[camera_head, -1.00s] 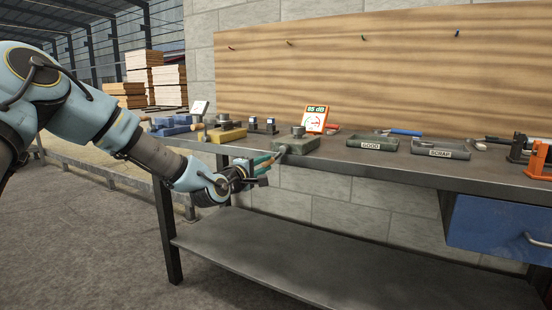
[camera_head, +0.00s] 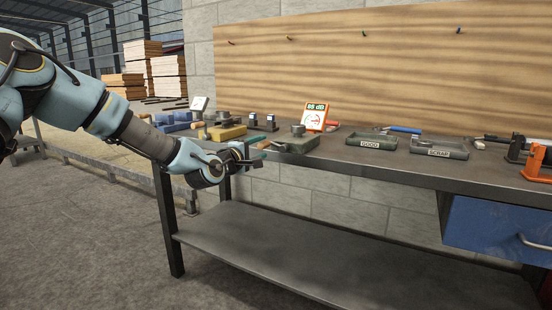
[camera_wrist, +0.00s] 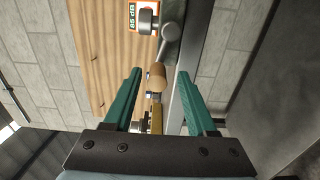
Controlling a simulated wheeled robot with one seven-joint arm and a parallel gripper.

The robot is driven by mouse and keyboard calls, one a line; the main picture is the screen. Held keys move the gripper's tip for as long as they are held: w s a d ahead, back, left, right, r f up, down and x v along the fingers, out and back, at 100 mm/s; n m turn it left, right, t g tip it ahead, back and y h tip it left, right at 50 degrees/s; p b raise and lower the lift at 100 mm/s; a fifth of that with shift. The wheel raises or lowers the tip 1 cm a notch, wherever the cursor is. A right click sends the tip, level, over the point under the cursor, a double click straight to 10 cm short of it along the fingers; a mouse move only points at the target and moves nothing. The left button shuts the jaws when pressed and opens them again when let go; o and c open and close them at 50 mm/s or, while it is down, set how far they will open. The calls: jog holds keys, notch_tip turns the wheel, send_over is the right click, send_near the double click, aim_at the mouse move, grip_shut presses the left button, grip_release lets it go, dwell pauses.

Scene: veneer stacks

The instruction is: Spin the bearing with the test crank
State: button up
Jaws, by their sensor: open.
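The bearing (camera_head: 298,129) is a grey round piece on a green test block (camera_head: 296,144) near the bench's front edge. It also shows at the top of the wrist view (camera_wrist: 146,20). The test crank's grey arm (camera_wrist: 169,38) extends from the block. A brown cylindrical grip (camera_wrist: 157,76) appears near its end, though the joint between them is unclear. My gripper (camera_wrist: 158,74) is open, its teal fingers on either side of the grip in the wrist view, with gaps visible. In the head view my gripper (camera_head: 260,147) is just left of the block, at the bench edge.
A meter (camera_head: 315,116) reading 85 dB stands behind the block. Trays labelled GOOD (camera_head: 371,141) and SCRAP (camera_head: 440,148) lie to the right. A yellow block (camera_head: 227,133) lies to the left. A blue drawer (camera_head: 497,226) hangs under the bench.

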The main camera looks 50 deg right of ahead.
jog(key=v, duration=0.7)
jog(key=shift+p, duration=0.3)
dwell(0.4)
